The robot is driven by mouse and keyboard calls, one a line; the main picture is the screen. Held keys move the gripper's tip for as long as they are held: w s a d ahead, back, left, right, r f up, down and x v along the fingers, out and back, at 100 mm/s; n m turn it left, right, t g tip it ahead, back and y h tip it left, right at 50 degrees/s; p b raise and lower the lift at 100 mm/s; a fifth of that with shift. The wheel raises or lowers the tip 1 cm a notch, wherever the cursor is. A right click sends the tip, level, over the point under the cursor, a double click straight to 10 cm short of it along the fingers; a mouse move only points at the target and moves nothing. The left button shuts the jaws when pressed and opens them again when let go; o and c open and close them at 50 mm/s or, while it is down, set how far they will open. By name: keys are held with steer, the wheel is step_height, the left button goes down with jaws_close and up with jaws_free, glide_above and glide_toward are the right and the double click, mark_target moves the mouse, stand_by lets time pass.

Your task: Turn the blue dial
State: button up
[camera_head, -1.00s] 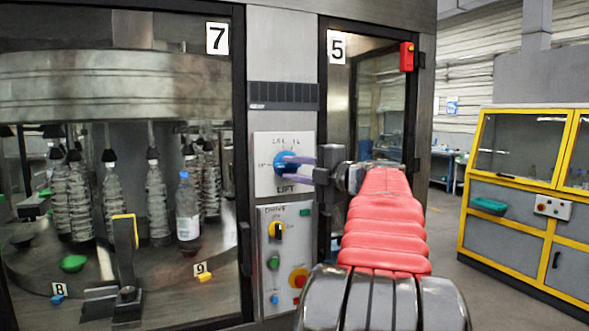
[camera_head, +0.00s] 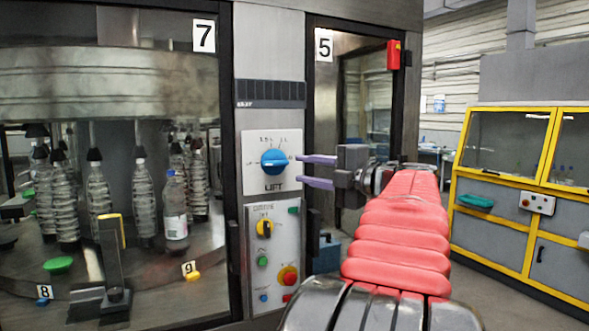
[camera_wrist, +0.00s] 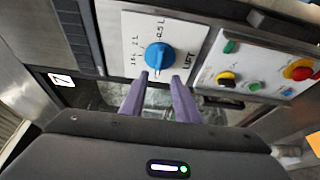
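The blue dial (camera_head: 274,161) sits on a white plate (camera_head: 256,185) marked LIFT, with volume markings around it. In the wrist view the blue dial (camera_wrist: 158,57) is just beyond the fingertips. My gripper (camera_head: 299,171) is to the right of the dial, its two purple fingers pointing at the panel, apart and with nothing between them. In the wrist view my gripper (camera_wrist: 159,75) is open, and a gap shows between its tips and the dial.
Below is a second panel (camera_head: 284,227) with a yellow-black switch (camera_head: 265,228), a red knob (camera_head: 288,276) and small buttons. Glass door 7 with bottles is at left, door 5 behind my arm. A yellow-framed cabinet (camera_head: 512,190) stands at right across open floor.

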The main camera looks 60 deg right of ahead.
steer(key=shift+s+a, duration=0.2)
steer(key=shift+s, duration=1.1)
steer(key=shift+s+a, duration=0.2)
steer(key=shift+s, duration=1.05)
